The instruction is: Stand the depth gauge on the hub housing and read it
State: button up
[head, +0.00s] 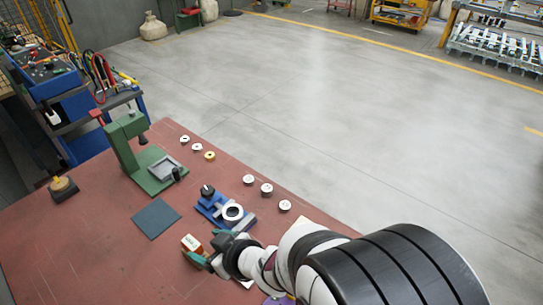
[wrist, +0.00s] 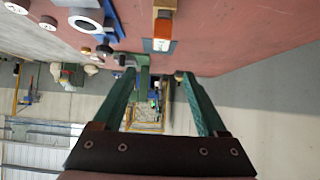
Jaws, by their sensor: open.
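The hub housing (head: 232,212), a pale ring with a dark bore, sits on a blue fixture (head: 213,203) on the table; it also shows at the upper left of the wrist view (wrist: 86,20). A small red-and-white upright object (head: 191,243), orange and white in the wrist view (wrist: 163,30), stands on the table; it may be the depth gauge, but I cannot be sure. My gripper (head: 204,244) is open beside it, its green fingers apart. In the wrist view nothing is held between the fingertips (wrist: 156,74). Any reading is too small to see.
A green press (head: 122,150) stands at the table's back left. Several small round parts lie behind the fixture, including a white one (head: 285,205). A dark mat (head: 156,218) lies left of the fixture. A yellow-and-black piece (head: 62,187) sits far left. The table's front left is bare.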

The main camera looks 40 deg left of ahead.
aim_at(187, 241)
jog(key=x, duration=0.5)
jog(key=f+x, duration=0.1)
jog(key=x, duration=0.4)
jog(key=d+x, duration=0.1)
jog(key=x, duration=0.4)
jog(key=shift+f, duration=0.3)
grip_shut()
